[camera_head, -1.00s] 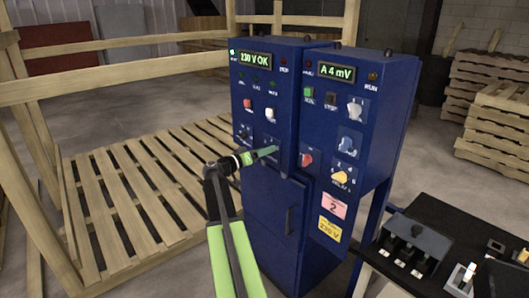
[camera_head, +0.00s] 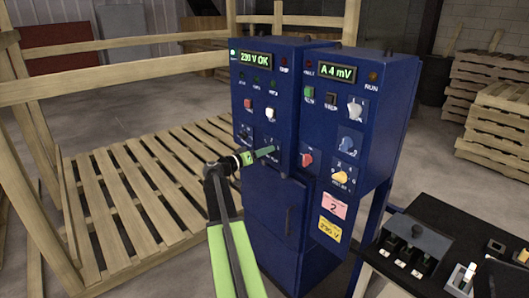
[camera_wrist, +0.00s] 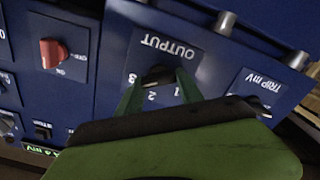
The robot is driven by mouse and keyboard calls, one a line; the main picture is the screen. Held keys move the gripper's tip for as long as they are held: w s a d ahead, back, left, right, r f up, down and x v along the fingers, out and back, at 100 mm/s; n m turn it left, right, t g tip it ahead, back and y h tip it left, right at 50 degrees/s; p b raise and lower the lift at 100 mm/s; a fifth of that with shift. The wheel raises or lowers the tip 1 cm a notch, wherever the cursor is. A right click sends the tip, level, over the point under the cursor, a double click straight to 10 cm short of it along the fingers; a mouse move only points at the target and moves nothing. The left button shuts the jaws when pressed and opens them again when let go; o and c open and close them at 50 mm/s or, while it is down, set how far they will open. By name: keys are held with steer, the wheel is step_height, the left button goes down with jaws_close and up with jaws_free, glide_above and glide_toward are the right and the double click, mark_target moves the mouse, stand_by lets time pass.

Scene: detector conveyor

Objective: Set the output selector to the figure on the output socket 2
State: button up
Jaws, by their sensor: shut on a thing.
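The output selector is a black knob (camera_wrist: 157,75) under the label OUTPUT, which reads upside down in the wrist view. The figures 3, 2 and 1 stand around it. My gripper (camera_wrist: 160,88) is shut on this knob, one green finger on each side. The fingers and the palm hide part of the knob, and I cannot tell which figure it points at. In the head view my gripper (camera_head: 268,152) reaches the front of the left blue cabinet (camera_head: 262,215). A pink label with a 2 (camera_head: 334,206) is on the right cabinet. I cannot make out an output socket.
A TRIP mV knob (camera_wrist: 252,102) and a red switch (camera_wrist: 52,53) flank the selector. The left display (camera_head: 255,60) reads 230 V OK, the right one (camera_head: 336,71) A 4 mV. A yellow label (camera_head: 329,229) reads 230 V. A black table (camera_head: 437,218) stands at right.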

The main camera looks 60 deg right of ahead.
steer(key=n, duration=1.1)
steer(key=shift+f, duration=0.25)
steer(key=shift+n, duration=0.3)
steer(key=o, duration=1.4)
steer(key=shift+w, duration=0.1)
steer(key=v, duration=1.7)
steer(key=shift+a+r, duration=0.1)
steer(key=shift+a, duration=0.05)
steer(key=shift+w, duration=0.1)
